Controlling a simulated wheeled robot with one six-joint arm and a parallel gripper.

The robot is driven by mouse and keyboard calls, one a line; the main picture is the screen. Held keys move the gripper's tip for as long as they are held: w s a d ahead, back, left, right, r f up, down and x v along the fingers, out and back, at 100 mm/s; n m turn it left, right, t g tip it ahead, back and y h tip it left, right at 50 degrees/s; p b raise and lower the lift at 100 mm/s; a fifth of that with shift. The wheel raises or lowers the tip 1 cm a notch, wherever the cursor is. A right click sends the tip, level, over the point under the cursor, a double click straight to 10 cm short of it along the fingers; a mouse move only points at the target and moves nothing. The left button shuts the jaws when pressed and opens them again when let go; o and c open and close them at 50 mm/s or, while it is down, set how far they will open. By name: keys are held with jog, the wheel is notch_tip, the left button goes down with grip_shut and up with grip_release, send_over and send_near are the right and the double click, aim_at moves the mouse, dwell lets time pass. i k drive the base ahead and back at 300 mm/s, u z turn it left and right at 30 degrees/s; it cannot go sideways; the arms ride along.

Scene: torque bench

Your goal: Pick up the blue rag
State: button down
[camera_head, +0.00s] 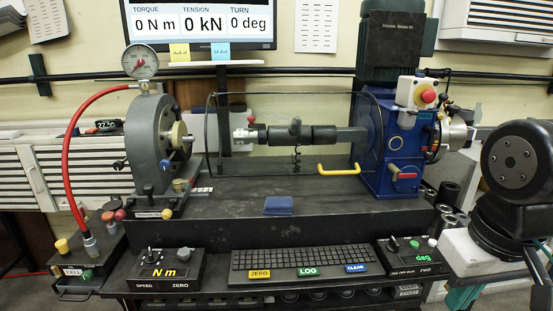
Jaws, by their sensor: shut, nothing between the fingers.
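The blue rag (278,205) looks like a small folded dark blue cloth. It lies flat on the dark bench top (225,208), near its front edge and around the middle of the picture. Nothing covers it. Dark rounded links of my arm show at the far right edge, well apart from the rag. My gripper is not in view.
Behind the rag are a horizontal shaft (310,135) and a yellow handle (338,169). A grey gauge housing (153,140) stands left, a blue motor unit (392,150) right. A keyboard (290,262) lies in front, lower. Bench top beside the rag is clear.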

aim_at(275, 206)
jog(key=u, duration=0.45)
jog(key=k, duration=0.55)
jog(key=u, duration=1.05)
jog(key=i, duration=0.75)
jog(key=z, duration=0.8)
jog(key=i, duration=0.6)
jog(key=z, duration=0.7)
